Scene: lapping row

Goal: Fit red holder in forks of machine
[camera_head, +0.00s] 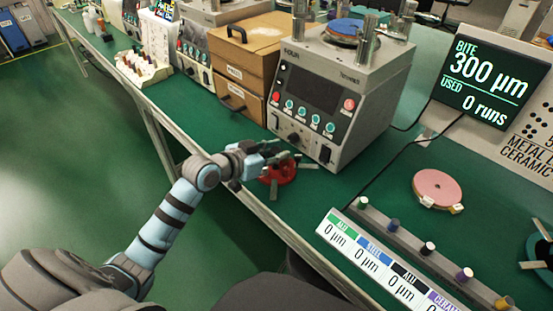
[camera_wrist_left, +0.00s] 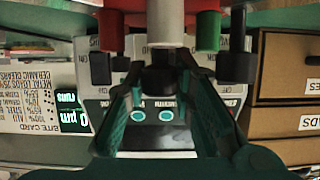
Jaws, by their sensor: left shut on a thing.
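The red holder (camera_head: 279,174) is at the front edge of the green bench, before the grey machine (camera_head: 345,95). It has a central stem and several dark and coloured pegs. My left gripper (camera_head: 268,158) is at the holder, its arm coming in from the left. In the left wrist view, the fingers (camera_wrist_left: 162,80) are shut around the dark end of the holder's pale central stem (camera_wrist_left: 165,22). The red body (camera_wrist_left: 135,5) shows at the top edge. The machine has a blue disc (camera_head: 343,30) on top with upright metal posts (camera_head: 366,42) around it. My right gripper is out of view.
A wooden drawer box (camera_head: 236,50) stands left of the machine. A pink disc (camera_head: 437,188) lies to its right, behind a rail (camera_head: 410,240) of coloured pegs with label cards. A display (camera_head: 485,77) stands at the back right. Bench between holder and pink disc is largely clear.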

